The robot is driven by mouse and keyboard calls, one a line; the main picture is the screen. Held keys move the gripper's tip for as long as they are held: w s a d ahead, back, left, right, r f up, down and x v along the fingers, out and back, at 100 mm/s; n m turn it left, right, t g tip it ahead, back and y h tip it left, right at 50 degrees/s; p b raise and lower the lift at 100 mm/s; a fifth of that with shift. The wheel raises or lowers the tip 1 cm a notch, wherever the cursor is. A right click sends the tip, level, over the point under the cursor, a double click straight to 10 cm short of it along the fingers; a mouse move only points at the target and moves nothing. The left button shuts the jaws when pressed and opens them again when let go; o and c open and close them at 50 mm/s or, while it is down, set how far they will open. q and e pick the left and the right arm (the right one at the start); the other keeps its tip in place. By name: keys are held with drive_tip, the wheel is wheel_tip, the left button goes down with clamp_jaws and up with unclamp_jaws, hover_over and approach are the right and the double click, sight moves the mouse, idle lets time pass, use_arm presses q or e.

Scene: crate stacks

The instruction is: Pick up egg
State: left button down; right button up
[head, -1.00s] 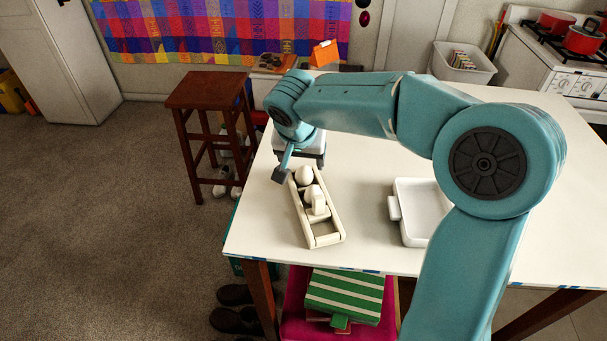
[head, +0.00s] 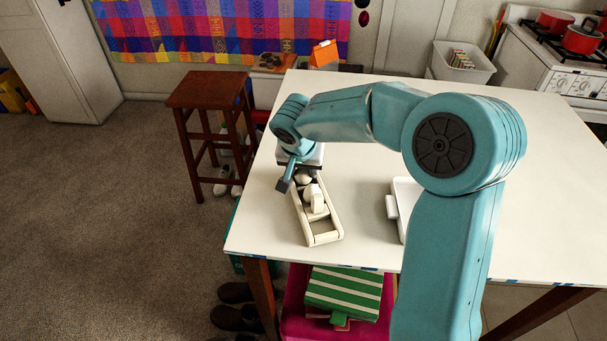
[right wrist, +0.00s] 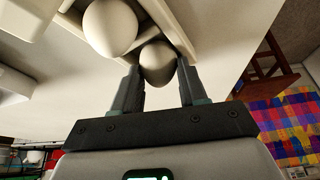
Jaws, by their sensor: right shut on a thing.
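A cream egg holder (head: 333,238) with a long, narrow frame lies on the white table. My right gripper (head: 293,183) is over its far end, shut on a pale egg (head: 302,178). In the right wrist view this egg (right wrist: 157,64) sits between the two fingertips of my gripper (right wrist: 157,75), at the holder's end. A second egg (right wrist: 109,27) lies beside it in the holder. In the head view the second egg (head: 310,192) is partly hidden by an upright pale part of the holder. The holder's near compartment looks empty. My left gripper is not in view.
A white dish (head: 392,206) stands right of the holder, partly covered by my right arm. The white table (head: 270,225) is clear around the holder. A brown stool (head: 208,92) stands beyond the table's left edge.

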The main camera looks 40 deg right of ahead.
drive_tip(key=shift+w+r, duration=0.1)
drive_tip(key=shift+r, duration=0.45)
wheel_tip(320, 180, up, 18)
drive_tip(key=p, duration=0.1)
drive_tip(key=s+d+f+b, duration=0.4)
drive_tip(key=s+d+b, duration=0.1)
drive_tip(key=s, duration=0.3)
drive_tip(key=s+d+f+b, duration=0.3)
drive_tip(key=s+b, duration=0.3)
drive_tip(key=s, duration=0.2)
drive_tip(key=s+d+f+b, duration=0.4)
drive_tip(key=s+d+b, duration=0.2)
drive_tip(key=s, duration=0.1)
drive_tip(key=shift+s+d+f, duration=0.3)
drive_tip(key=shift+s, duration=0.1)
drive_tip(key=shift+w+d, duration=0.1)
drive_tip(key=shift+d, duration=0.05)
drive_tip(key=shift+w+d+p, duration=0.1)
drive_tip(key=shift+d+p, duration=0.05)
drive_tip(key=shift+p, duration=0.15)
